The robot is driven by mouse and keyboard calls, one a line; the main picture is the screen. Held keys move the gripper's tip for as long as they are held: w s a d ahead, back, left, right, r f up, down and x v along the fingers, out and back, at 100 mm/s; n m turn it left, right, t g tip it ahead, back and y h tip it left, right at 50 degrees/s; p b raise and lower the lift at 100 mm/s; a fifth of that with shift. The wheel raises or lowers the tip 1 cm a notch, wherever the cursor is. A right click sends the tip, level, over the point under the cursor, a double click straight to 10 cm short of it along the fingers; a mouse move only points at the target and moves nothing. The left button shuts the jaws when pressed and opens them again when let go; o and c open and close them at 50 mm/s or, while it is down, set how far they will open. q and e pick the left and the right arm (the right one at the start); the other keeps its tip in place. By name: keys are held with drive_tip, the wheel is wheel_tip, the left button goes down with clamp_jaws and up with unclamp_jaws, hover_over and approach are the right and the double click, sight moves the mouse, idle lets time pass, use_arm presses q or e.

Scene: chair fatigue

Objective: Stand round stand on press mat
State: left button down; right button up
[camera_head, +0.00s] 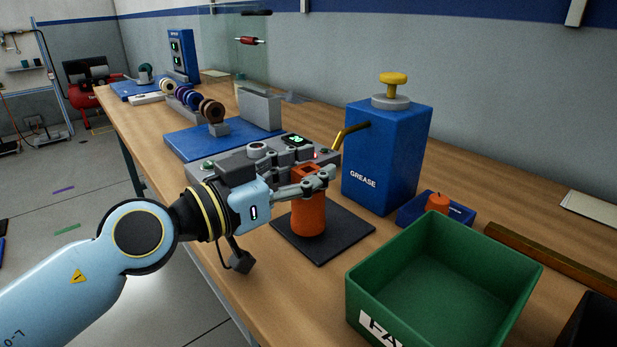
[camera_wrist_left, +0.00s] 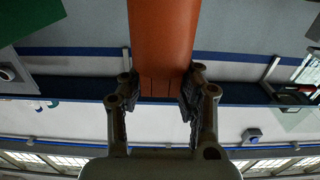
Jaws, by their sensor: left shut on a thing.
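The round stand, an orange cylinder (camera_head: 308,216) with a squared top, is upright over the black press mat (camera_head: 345,230). Its lower end looks to be at the mat surface, but I cannot tell whether it touches. My left gripper (camera_head: 312,183) is shut on the upper part of the stand, coming from the left. In the left wrist view the orange stand (camera_wrist_left: 163,45) sits between the two fingers (camera_wrist_left: 163,92). My right gripper is not in view.
A blue grease box (camera_head: 383,160) with a spout stands behind the mat. A green bin (camera_head: 500,255) is at the front right. A blue holder (camera_head: 462,214) with an orange knob is between them. A grey control unit (camera_head: 235,160) lies behind my gripper.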

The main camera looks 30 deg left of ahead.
use_arm(q)
drive_tip(key=shift+s+f, duration=0.15)
drive_tip(key=shift+f, duration=0.45)
drive_tip(key=c, duration=1)
unclamp_jaws()
drive_tip(key=shift+s+f, duration=0.1)
drive_tip(key=shift+f, duration=0.15)
drive_tip(key=shift+o, duration=0.2)
drive_tip(key=shift+r, duration=0.65)
drive_tip(key=v, duration=0.6)
drive_tip(key=shift+s+a, duration=0.1)
drive_tip(key=shift+s, duration=0.15)
drive_tip(key=shift+r+b+v, duration=0.1)
drive_tip(key=shift+b+v, duration=0.75)
drive_tip(key=shift+v, duration=0.4)
drive_tip(key=shift+r+b+v, duration=0.15)
drive_tip(key=shift+b+v, duration=0.65)
drive_tip(key=shift+v, duration=0.5)
drive_tip(key=shift+a, duration=0.1)
